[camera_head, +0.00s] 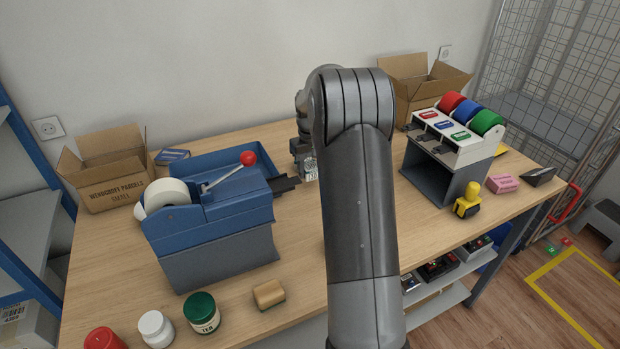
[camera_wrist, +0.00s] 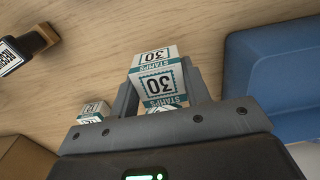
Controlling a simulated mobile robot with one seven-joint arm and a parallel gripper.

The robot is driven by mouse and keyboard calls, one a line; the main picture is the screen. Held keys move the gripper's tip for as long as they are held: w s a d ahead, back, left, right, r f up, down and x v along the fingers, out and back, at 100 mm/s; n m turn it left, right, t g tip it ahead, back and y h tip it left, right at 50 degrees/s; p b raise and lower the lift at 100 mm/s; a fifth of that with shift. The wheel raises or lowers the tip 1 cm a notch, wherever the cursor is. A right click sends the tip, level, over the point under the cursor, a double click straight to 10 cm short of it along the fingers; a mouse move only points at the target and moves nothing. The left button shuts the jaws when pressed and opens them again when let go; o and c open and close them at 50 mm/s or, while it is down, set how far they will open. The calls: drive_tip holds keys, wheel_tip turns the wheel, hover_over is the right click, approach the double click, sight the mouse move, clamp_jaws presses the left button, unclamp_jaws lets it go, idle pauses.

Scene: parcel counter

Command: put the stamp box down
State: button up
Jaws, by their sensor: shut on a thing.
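A white and teal stamp box (camera_wrist: 158,84) marked "STAMPS 30" sits between the two fingers of my gripper (camera_wrist: 165,92) in the wrist view. The gripper is shut on it, and wood tabletop shows behind it. A second, smaller-looking box (camera_wrist: 94,110) with like markings shows left of the fingers. In the head view my gripper (camera_head: 302,148) is over the back middle of the counter, mostly hidden by my arm. A small pale patterned box shows just below it; I cannot tell which stamp box this is, nor how high the held one is.
A blue tape dispenser (camera_head: 215,215) stands left of my gripper, its black nozzle close by. A label holder (camera_head: 455,140) with coloured rolls stands right. A dark-handled stamp (camera_wrist: 25,50) lies at upper left in the wrist view. Open cartons (camera_head: 110,175) stand at the back.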

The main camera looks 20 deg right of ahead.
sight(310, 178)
drive_tip(key=shift+w+f, duration=0.1)
drive_tip(key=shift+f, duration=1.95)
drive_tip(key=shift+f, duration=0.2)
drive_tip(key=o, duration=1)
drive_tip(key=shift+r, duration=0.1)
